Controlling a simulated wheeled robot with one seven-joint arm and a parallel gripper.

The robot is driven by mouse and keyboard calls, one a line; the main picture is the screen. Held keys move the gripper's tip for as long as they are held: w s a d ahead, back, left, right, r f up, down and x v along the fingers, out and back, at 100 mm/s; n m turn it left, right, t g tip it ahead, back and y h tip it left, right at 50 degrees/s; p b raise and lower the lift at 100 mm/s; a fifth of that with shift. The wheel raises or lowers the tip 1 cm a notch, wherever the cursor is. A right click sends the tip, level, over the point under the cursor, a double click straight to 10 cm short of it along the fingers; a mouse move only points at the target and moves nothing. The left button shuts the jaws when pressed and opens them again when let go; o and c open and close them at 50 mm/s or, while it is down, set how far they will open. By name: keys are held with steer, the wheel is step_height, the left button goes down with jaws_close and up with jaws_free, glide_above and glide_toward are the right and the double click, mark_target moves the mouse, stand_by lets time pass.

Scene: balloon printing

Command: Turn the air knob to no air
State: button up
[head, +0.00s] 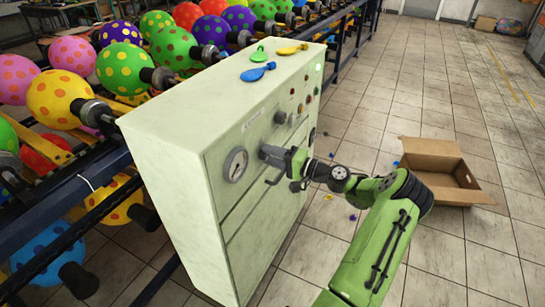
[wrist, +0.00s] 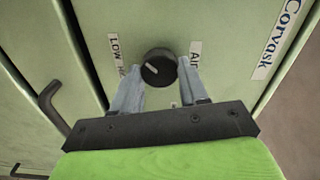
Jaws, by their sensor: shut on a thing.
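The black air knob (wrist: 159,68) sits on the pale green cabinet front in the wrist view, with a light pointer line slanting from upper left to lower right. A label reading "Low" is to its left and one reading "Air" is to its right. My gripper (wrist: 157,84) has one grey finger on each side of the knob and is shut on it. In the head view my gripper (head: 264,152) reaches the cabinet (head: 180,190) front just right of the round gauge, and the knob there is hidden behind it.
A white gauge (head: 236,165) is left of my gripper. A dark handle (wrist: 52,103) sticks out of the cabinet. Flat balloons (head: 258,72) lie on the cabinet top. Inflated dotted balloons (head: 121,66) fill racks behind. An open cardboard box (head: 436,174) stands on the floor at right.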

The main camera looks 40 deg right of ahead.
steer(key=o, duration=1.1)
steer(key=shift+c, duration=0.2)
steer(key=p+v, duration=0.3)
steer(key=v, duration=1.2)
steer(key=shift+s, duration=0.4)
steer(key=shift+d, duration=0.15)
